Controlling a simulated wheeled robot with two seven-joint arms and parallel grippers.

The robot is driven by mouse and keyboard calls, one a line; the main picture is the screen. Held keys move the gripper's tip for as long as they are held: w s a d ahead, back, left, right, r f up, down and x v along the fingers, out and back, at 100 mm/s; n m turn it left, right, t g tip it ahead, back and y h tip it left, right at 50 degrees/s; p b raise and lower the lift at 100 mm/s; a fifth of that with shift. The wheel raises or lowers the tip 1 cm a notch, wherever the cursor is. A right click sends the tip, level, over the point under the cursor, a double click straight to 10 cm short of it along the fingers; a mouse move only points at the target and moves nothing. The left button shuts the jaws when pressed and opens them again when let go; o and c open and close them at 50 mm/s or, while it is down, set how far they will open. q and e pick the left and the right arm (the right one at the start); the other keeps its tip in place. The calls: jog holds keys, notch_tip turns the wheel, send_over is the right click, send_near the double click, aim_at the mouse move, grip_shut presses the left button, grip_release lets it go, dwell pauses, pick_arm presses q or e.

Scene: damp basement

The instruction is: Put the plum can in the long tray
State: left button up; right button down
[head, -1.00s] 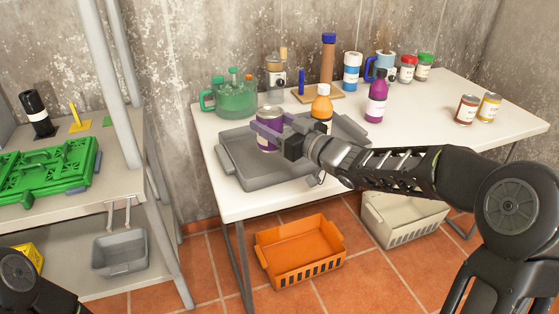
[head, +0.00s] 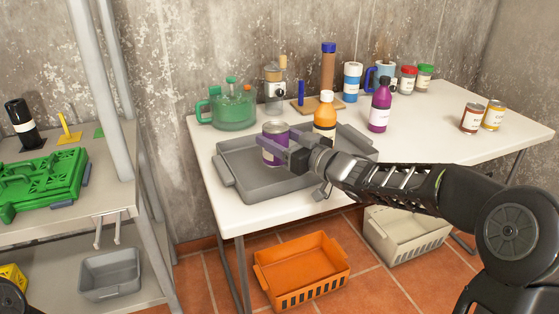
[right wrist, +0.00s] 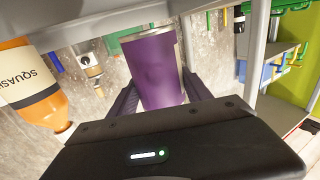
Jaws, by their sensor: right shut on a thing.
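The plum can (head: 274,156) is a purple can with metal rims, upright over the left part of the long grey tray (head: 233,186) on the white table. I cannot tell whether its base touches the tray floor. My right gripper (head: 283,143) is shut on the can, coming in from the right with a finger across its side. In the right wrist view the can (right wrist: 156,68) sits between the two fingers. My left gripper is out of view.
An orange squash bottle (head: 325,112) stands close behind the right gripper; its base is partly hidden. A green teapot (head: 232,108) and a purple bottle (head: 380,108) stand near the tray. Two cans (head: 471,119) are at right. An orange crate (head: 303,272) is on the floor.

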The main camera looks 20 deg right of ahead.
jog(key=shift+f+b, duration=0.85)
jog(key=shift+f, duration=1.6)
jog(key=shift+f, duration=0.15)
jog(key=shift+c, duration=2.3)
grip_release()
jog(key=shift+f, duration=0.1)
